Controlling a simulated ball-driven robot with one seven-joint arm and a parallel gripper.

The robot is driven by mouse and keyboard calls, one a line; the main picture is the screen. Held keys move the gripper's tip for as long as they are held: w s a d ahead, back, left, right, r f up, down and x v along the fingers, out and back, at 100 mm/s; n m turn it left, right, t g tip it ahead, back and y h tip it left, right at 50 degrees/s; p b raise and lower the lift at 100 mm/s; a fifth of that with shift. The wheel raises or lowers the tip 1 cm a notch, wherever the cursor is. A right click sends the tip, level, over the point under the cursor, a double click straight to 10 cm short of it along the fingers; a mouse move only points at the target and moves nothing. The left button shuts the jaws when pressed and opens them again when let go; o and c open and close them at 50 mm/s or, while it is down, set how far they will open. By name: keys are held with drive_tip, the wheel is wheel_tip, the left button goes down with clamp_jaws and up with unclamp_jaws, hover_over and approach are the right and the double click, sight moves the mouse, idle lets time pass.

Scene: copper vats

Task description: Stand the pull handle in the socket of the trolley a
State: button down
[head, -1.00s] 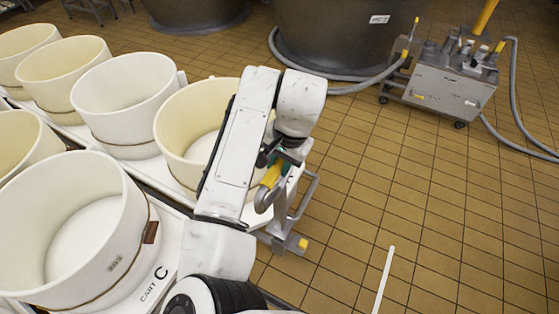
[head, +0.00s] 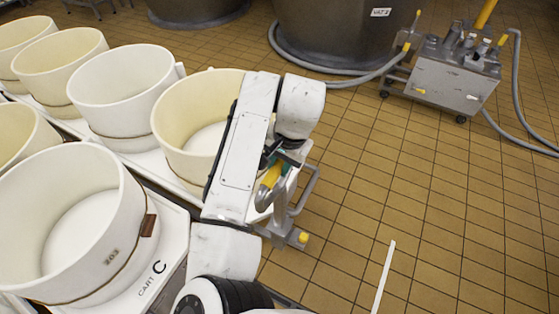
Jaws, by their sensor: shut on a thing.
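My gripper (head: 277,160) is shut on the pull handle (head: 269,180), gripping it near its yellow part. A grey curved part of the handle hangs below the jaws. My arm hides much of the handle and the near side of the trolley behind it. That trolley is white and carries a cream tub (head: 185,120). A grey metal bracket (head: 285,222) with a yellow tip stands at its right end, below and slightly right of the handle. I cannot see a letter on this trolley, nor make out the socket opening. The handle appears above the bracket; I cannot tell whether they touch.
A white trolley marked CART C (head: 176,247) with a cream tub (head: 75,225) stands at the lower left. More tubs (head: 120,90) line the left. A large dark vat (head: 340,45) and a grey wheeled machine (head: 445,80) with hoses stand behind.

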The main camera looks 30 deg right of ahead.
drive_tip(key=shift+f+b, duration=0.95)
drive_tip(key=shift+f, duration=0.9)
drive_tip(key=c, duration=1.1)
unclamp_jaws()
drive_tip(key=o, duration=0.3)
drive_tip(key=shift+f, duration=0.1)
wheel_tip(320, 180, up, 11)
drive_tip(key=s+d, duration=0.1)
drive_tip(key=shift+s, duration=0.35)
drive_tip(key=shift+d+f, duration=0.1)
drive_tip(key=shift+f, duration=0.05)
